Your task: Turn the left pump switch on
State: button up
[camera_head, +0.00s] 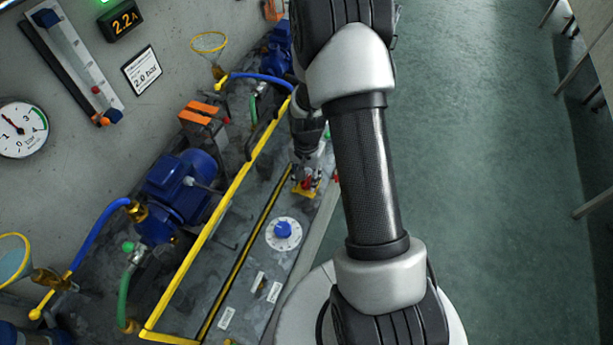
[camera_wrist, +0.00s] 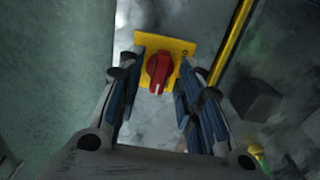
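A red rotary switch (camera_wrist: 159,68) sits on a yellow square plate (camera_wrist: 181,46) in the wrist view. Its handle lies nearly along the picture's vertical, slightly tilted. My gripper (camera_wrist: 160,80) is open, with one blue-padded finger on each side of the switch. I see gaps between the fingers and the knob; the depth of the fingertips relative to it is hard to tell. In the head view the red switch (camera_head: 306,182) shows small on the bench, beside my arm. My gripper is partly hidden behind the arm there, and the switch's labels cannot be read.
A yellow rail (camera_head: 215,218) runs along the bench between the switch and the blue pumps (camera_head: 180,190). A white dial with a blue knob (camera_head: 283,231) lies nearer. A pressure gauge (camera_head: 20,128) is on the wall. The green floor (camera_head: 490,180) at right is clear.

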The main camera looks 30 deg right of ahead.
notch_tip(320, 180, up, 12)
dwell(0.5)
dwell(0.3)
notch_tip(320, 180, up, 7)
jog(key=n+t, duration=0.1)
jog(key=n, duration=0.1)
send_over(307, 180)
jog(key=s+a, duration=0.1)
jog(key=a, duration=0.2)
jog(key=s+a+r+n+t, duration=0.2)
jog(key=s+a+r+n, duration=0.4)
jog(key=s+r, duration=0.55)
jog(key=s+a+r+n+t, duration=0.1)
jog(key=s+a+r+n, duration=0.1)
jog(key=s, duration=0.5)
jog(key=shift+a+r+n+t, duration=0.3)
jog(key=shift+a+r, duration=0.1)
jog(key=shift+a, duration=0.3)
